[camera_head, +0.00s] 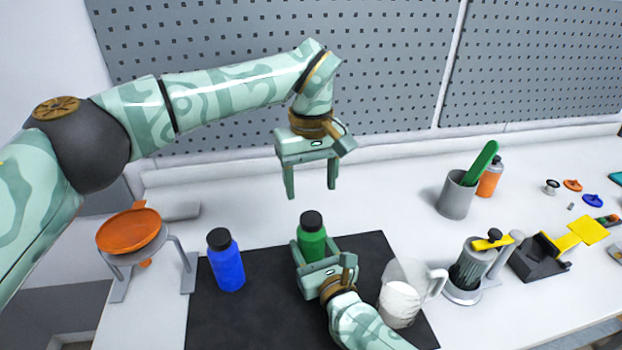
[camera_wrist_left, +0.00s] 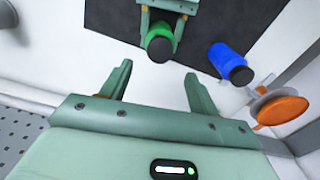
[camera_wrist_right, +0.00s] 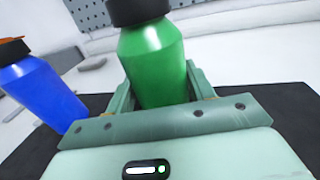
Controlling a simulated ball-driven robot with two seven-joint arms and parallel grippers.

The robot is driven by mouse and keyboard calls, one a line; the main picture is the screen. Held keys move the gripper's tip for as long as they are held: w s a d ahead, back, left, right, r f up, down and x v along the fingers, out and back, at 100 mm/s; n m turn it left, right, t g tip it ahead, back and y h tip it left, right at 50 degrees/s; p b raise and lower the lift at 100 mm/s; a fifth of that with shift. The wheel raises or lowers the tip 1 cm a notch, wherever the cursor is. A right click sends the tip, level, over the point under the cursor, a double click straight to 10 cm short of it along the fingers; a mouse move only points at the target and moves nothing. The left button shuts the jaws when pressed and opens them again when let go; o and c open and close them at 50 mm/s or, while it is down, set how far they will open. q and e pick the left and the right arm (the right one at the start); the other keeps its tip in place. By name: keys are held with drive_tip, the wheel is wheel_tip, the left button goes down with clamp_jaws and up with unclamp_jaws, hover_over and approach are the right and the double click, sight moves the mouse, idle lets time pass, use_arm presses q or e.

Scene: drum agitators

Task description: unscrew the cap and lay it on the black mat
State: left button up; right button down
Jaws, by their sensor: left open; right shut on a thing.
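A green bottle (camera_head: 312,244) stands upright over the black mat (camera_head: 235,318) with its black cap (camera_head: 311,221) on. My right gripper (camera_head: 313,262) is shut on the green bottle's body; the right wrist view shows the bottle (camera_wrist_right: 155,60) between its fingers, with the cap (camera_wrist_right: 138,10) cut by the top edge. My left gripper (camera_head: 311,196) is open and empty, above the cap and apart from it. In the left wrist view the cap (camera_wrist_left: 160,49) lies beyond the open fingers (camera_wrist_left: 155,85). A blue bottle (camera_head: 227,268) with a black cap stands on the mat to the left.
A clear measuring jug (camera_head: 402,298) stands at the mat's right side. An orange dish on a grey stand (camera_head: 130,232) is at the left. A grey cup (camera_head: 457,197), an orange bottle (camera_head: 490,178) and small tools are at the right. The mat's front left is bare.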

sight(311, 218)
use_arm(q)
drive_tip(key=shift+f+m, duration=0.2)
drive_tip(key=shift+m, duration=0.6)
wheel_tip(311, 218, down, 8)
drive_tip(key=shift+r, duration=0.15)
